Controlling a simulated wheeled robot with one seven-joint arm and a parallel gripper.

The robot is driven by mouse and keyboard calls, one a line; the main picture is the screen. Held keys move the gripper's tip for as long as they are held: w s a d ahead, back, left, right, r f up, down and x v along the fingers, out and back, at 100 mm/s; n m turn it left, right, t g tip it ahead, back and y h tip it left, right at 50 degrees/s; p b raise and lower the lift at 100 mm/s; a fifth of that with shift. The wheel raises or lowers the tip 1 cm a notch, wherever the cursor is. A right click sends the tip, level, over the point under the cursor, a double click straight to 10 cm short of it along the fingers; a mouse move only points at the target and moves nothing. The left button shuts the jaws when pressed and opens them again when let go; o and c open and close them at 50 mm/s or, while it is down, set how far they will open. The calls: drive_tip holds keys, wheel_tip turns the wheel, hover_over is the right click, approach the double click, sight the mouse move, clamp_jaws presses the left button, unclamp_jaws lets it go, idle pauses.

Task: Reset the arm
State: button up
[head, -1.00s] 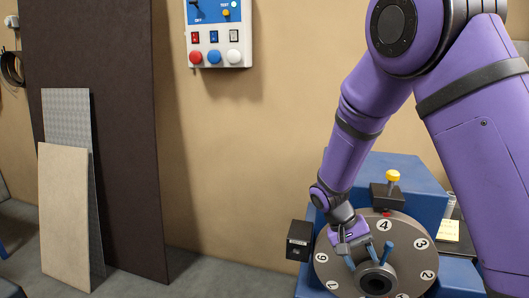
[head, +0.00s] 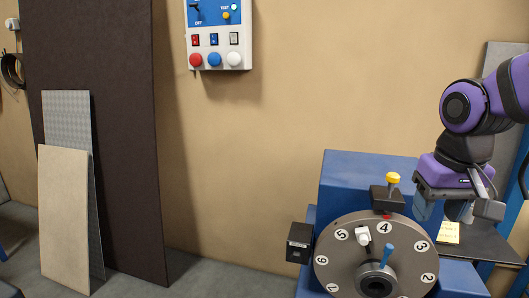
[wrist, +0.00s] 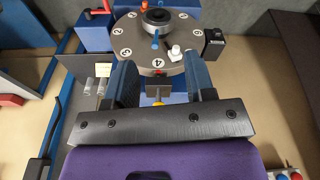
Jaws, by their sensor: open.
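My gripper (head: 447,211) is at the right of the head view, above the blue machine and right of the yellow knob. Its blue fingers are apart and nothing shows between them. In the wrist view my gripper (wrist: 155,85) also shows its two fingers spread, with the numbered dial beyond them. The grey dial (head: 341,270) carries numbers around its face, with 4 near the red mark at the top. A white peg (head: 362,236) and a blue peg (head: 388,254) stand out from the dial face. My gripper is clear of the dial.
The blue machine body (head: 345,175) stands behind the dial, with a yellow knob (head: 393,178) on top. A black box (head: 299,242) sits left of the dial. A control panel (head: 220,35) hangs on the wall. Boards (head: 65,215) lean at the left. The floor between is clear.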

drive_tip(key=s+d+r+t, duration=0.1)
drive_tip(key=s+r+t, duration=0.2)
drive_tip(key=s, duration=0.6)
drive_tip(key=shift+r+n+t, duration=0.4)
drive_tip(key=shift+r, duration=0.5)
